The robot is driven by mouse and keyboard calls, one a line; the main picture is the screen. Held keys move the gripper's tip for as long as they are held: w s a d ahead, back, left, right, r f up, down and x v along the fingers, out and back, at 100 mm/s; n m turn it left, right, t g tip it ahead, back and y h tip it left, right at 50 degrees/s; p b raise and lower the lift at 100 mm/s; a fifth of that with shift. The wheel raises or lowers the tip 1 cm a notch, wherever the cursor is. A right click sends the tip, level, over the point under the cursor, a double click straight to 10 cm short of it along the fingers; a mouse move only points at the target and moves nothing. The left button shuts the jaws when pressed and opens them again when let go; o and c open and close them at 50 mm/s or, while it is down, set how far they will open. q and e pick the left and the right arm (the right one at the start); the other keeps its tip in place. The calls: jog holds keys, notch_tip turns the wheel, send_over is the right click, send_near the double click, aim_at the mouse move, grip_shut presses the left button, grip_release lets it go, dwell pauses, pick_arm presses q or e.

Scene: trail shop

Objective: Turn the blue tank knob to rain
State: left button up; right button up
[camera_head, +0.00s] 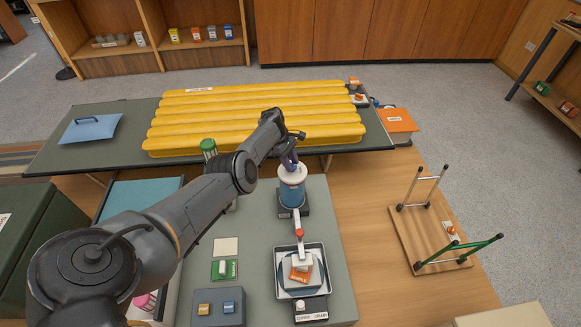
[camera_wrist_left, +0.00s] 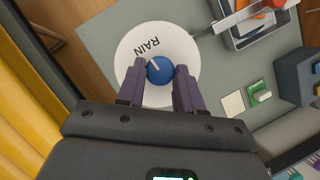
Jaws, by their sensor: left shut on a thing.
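The blue tank (camera_head: 291,192) stands on the grey table in the head view, under a round white top. In the left wrist view the blue knob (camera_wrist_left: 159,70) sits on the white disc (camera_wrist_left: 128,60). The word RAIN is printed on the disc, and a white pointer line on the knob runs toward the printing. My left gripper (camera_wrist_left: 164,80) reaches down from above, with its two dark fingers on either side of the knob, shut on it. It also shows over the tank in the head view (camera_head: 291,162). My right gripper is in neither view.
A metal tray (camera_head: 321,257) with an orange packet stands in front of the tank, below a red-handled tap (camera_head: 299,233). A yellow ribbed mat (camera_head: 255,117) lies on the table behind.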

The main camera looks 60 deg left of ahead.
pick_arm(q)
jog(key=shift+f+m+g+b, duration=0.1)
jog(key=shift+m+g+b, duration=0.2)
jog(key=shift+m+b, duration=0.4)
jog(key=o, duration=1)
jog(key=shift+o, duration=0.2)
jog(key=p+v, duration=0.3)
jog(key=v, duration=0.8)
jog(key=shift+p, duration=0.4)
jog(key=shift+a+f, duration=0.1)
jog(key=shift+a, duration=0.05)
